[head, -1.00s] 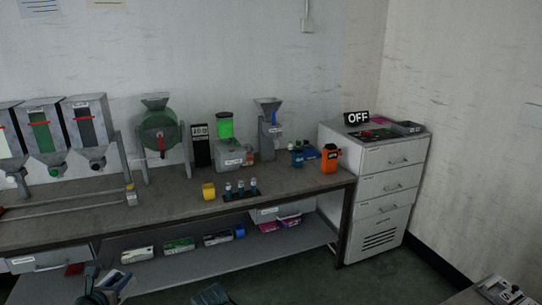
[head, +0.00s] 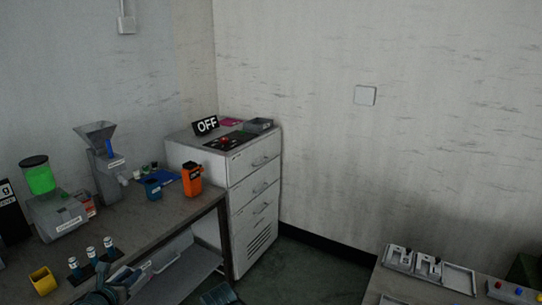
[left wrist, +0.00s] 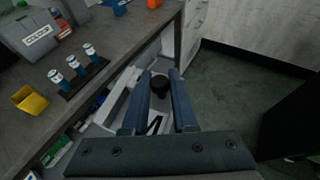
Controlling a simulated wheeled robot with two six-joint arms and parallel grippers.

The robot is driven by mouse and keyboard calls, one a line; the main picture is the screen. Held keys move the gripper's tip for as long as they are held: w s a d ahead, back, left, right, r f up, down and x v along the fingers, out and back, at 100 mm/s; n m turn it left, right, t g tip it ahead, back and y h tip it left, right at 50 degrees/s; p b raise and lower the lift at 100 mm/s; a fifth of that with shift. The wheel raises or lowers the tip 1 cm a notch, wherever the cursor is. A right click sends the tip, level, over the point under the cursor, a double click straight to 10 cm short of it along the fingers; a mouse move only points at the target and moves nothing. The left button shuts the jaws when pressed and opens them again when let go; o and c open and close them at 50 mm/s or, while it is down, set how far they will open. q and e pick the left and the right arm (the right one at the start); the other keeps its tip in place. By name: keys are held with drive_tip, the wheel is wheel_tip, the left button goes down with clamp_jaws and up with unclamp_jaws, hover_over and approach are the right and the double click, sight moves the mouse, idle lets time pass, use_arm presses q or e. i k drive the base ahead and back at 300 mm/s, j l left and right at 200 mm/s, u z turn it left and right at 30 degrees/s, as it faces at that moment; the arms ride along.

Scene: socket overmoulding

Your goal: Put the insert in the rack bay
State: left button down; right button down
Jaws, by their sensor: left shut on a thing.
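My left gripper (head: 112,283) is at the bottom left of the head view, in front of the workbench edge. In the left wrist view its two blue fingers (left wrist: 161,78) are close around a small dark round piece (left wrist: 160,88), which I take for the insert; its shape is mostly hidden. A pale rack-like tray with compartments (head: 427,268) stands on the right-hand table; two compartments hold small pale parts and one on the right looks empty. I cannot tell which is the bay. A dark part of mine, perhaps my right gripper (head: 218,294), shows at the bottom edge.
The workbench (head: 135,222) carries a yellow cup (head: 43,280), a row of blue vials (head: 91,255), an orange container (head: 192,179) and a hopper machine (head: 100,165). A white drawer cabinet (head: 253,190) stands behind. Green floor between cabinet and right-hand table is free.

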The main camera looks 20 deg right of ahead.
sight(456, 282)
drive_tip(key=i+z, duration=0.1)
drive_tip(key=z, duration=0.3)
drive_tip(key=i+j+z, duration=0.1)
drive_tip(key=z, duration=0.3)
drive_tip(key=i+j+z, duration=0.1)
drive_tip(key=z, duration=0.3)
drive_tip(key=j+z, duration=0.2)
drive_tip(key=z, duration=0.2)
drive_tip(key=i+j+z, duration=0.1)
drive_tip(key=z, duration=0.3)
drive_tip(key=i+j+z, duration=0.15)
drive_tip(key=z, duration=0.25)
drive_tip(key=i+j+z, duration=0.1)
drive_tip(key=z, duration=0.3)
drive_tip(key=j+z, duration=0.25)
drive_tip(key=z, duration=0.2)
drive_tip(key=i+j+z, duration=0.2)
drive_tip(key=j+z, duration=0.15)
drive_tip(key=k+j, duration=0.05)
